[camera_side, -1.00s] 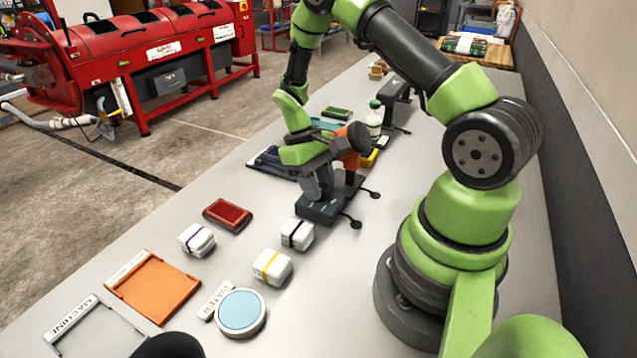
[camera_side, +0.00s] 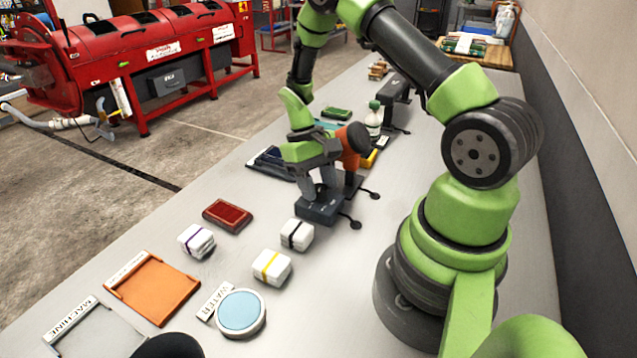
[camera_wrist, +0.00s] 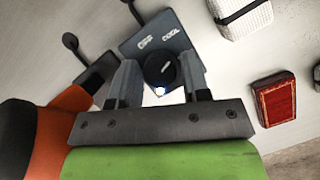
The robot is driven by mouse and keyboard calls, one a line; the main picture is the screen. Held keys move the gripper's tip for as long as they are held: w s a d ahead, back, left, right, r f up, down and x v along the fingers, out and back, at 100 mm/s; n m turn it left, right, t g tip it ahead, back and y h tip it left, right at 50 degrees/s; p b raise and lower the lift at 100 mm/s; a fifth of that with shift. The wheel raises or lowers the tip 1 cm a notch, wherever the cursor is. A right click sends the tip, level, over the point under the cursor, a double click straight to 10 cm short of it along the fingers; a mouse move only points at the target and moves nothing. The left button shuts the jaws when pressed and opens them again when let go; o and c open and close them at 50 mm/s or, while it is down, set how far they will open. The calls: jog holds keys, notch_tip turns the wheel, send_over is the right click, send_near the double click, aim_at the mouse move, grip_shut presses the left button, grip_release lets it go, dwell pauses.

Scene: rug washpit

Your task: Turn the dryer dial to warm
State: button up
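The dryer unit is a dark grey-blue box (camera_side: 320,211) on the bench; in the wrist view its face (camera_wrist: 135,48) carries the words OFF and COOL. Its round black dial (camera_wrist: 159,70) has a short pale mark; no warm label is visible. My gripper (camera_side: 321,190) is down at the box, and the wrist view shows its two fingers (camera_wrist: 160,83) apart, one on each side of the dial. The fingers look very close to the dial; I cannot tell whether they press on it. Part of the dial's lower side is hard to make out.
A white block with a black band (camera_side: 297,235) sits just in front of the box. An orange tray (camera_side: 155,289) and a round water dish (camera_side: 240,313) lie nearer. A bottle (camera_side: 374,118) stands behind.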

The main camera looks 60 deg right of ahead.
jog(key=shift+o, duration=1)
jog(key=v, duration=1)
jog(key=s+f+n, duration=0.1)
jog(key=f, duration=0.2)
jog(key=s+a+f+n+h, duration=0.1)
jog(key=f+n, duration=0.1)
jog(key=f, duration=0.1)
jog(key=s+f+n, duration=0.1)
jog(key=f, duration=0.2)
jog(key=shift+s+a+f+n+h, duration=0.1)
jog(key=shift+s+a+n+h, duration=0.2)
jog(key=shift+a+h, duration=0.1)
